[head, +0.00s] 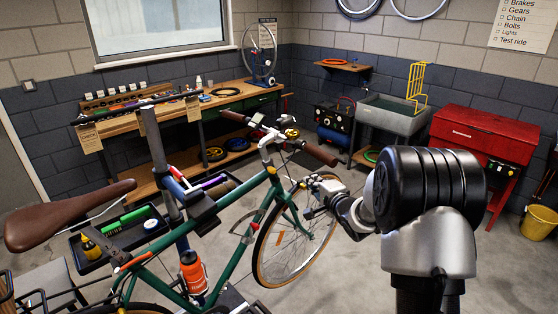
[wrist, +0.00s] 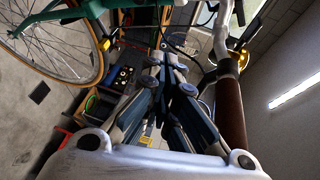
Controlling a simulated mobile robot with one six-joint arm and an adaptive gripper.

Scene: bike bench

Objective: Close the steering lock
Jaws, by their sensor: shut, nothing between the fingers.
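A green bicycle (head: 236,213) is held in a repair stand (head: 158,150), with its front wheel (head: 284,240) to the right. I cannot make out the steering lock clearly in either view. My gripper (head: 306,188) is at the front of the bicycle, below the handlebar and beside the upper front wheel. In the wrist view my gripper's fingers (wrist: 172,62) are together with nothing between them. The brown handlebar grip (wrist: 231,108) is just to their right, and the wheel (wrist: 55,45) and green frame (wrist: 82,18) are at upper left.
A brass-coloured bell (head: 292,133) and a brown grip (head: 321,155) are on the handlebar above my gripper. A tool tray (head: 112,238) is left of the stand. A workbench (head: 180,118), grey sink (head: 393,116) and red cabinet (head: 484,133) line the walls. The floor ahead is open.

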